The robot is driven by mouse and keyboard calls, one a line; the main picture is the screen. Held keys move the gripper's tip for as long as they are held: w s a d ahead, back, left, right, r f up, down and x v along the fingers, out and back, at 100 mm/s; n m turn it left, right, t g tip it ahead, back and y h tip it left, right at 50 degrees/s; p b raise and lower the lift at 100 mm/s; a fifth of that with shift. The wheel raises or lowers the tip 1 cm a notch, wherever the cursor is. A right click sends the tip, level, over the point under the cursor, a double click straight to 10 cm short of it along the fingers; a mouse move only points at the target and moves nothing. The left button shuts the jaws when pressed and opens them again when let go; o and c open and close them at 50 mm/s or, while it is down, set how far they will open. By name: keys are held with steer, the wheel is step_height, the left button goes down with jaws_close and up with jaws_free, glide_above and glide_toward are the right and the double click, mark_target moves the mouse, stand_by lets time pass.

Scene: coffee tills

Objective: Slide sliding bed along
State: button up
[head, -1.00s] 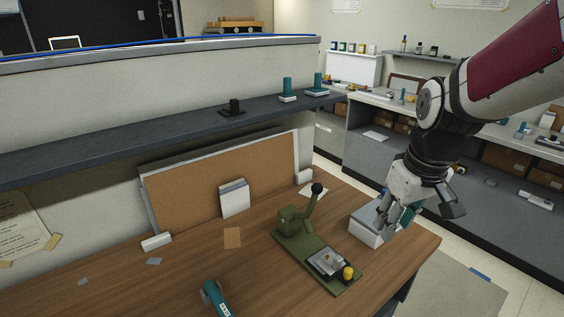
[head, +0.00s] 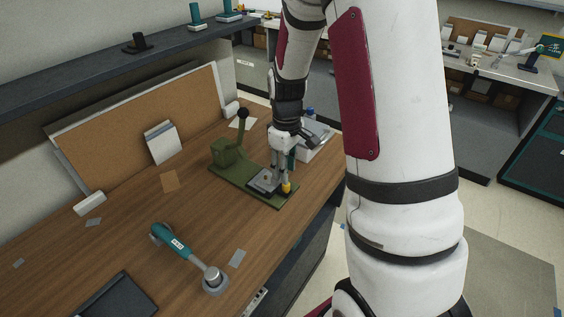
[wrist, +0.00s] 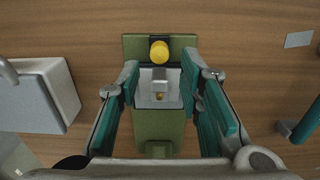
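The green press (head: 232,163) stands on the wooden table with its black-knobbed lever upright. Its sliding bed (head: 262,181) is a small silver plate on the green base, with a yellow knob (head: 286,187) at the near end. In the wrist view the bed (wrist: 146,100) carries a small metal block, and the yellow knob (wrist: 159,51) is just beyond it. My gripper (head: 279,186) is lowered over the bed end of the press. In the wrist view my gripper (wrist: 161,78) is open, its teal fingers on either side of the bed. I cannot tell whether they touch it.
A white-grey box (head: 315,140) stands close behind my gripper, and shows at left in the wrist view (wrist: 38,98). A teal-handled tool (head: 187,252) lies on the table in front. A dark tray (head: 112,297) is at the front left. A cork board (head: 130,125) leans behind.

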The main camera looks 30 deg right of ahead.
mark_target(263, 177)
steer(key=shift+f+b, duration=1.1)
steer(key=shift+f, duration=1.65)
jaws_close()
steer(key=shift+w+a+r+b, duration=0.1)
steer(key=shift+w+a+b, duration=0.4)
steer(key=shift+w, duration=0.8)
steer(key=shift+w+a+f+b, duration=0.1)
steer(key=shift+w+a+b, duration=0.4)
steer(key=shift+w, duration=0.85)
steer(key=shift+w+a+r+b, duration=0.1)
steer(key=shift+w+a+b, duration=0.4)
steer(key=shift+w, duration=0.8)
steer(key=shift+o, duration=1)
jaws_free()
steer(key=shift+s, duration=0.1)
